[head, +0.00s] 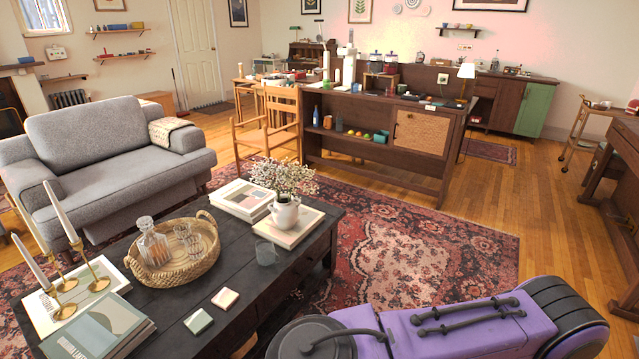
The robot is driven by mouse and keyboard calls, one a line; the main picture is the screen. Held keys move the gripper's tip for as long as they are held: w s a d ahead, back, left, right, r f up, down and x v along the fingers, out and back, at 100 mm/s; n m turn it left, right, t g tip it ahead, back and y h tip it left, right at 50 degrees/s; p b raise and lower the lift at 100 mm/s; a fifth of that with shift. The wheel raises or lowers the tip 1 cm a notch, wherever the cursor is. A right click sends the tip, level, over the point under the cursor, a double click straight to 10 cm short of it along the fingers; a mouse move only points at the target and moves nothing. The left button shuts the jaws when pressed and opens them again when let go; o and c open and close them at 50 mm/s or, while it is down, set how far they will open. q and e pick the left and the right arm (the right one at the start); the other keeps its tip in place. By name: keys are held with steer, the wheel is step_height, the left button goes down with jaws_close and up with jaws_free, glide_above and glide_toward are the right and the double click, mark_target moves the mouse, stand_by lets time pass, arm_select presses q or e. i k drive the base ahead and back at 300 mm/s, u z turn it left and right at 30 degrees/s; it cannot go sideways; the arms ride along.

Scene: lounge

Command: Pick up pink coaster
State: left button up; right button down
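The pink coaster (225,298) is a small, flat, square piece with a pale pink top. It lies on the dark wooden coffee table (262,302) near its front edge, to the right of a similar pale grey-green coaster (198,321). The two are close together but apart. Nothing covers the pink coaster. Neither of my grippers shows in the head view.
Behind the coasters stand a wicker tray (183,274) with a decanter and glasses, a clear glass (266,252) and a white flower vase (285,215) on a book. Books (97,330) and candlesticks are at left. A grey sofa (105,160) is behind.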

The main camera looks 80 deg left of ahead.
mark_target(226, 298)
steer(key=i, duration=0.45)
steer(key=u, duration=3.55)
steer(key=i, duration=1.5)
steer(key=u, duration=0.05)
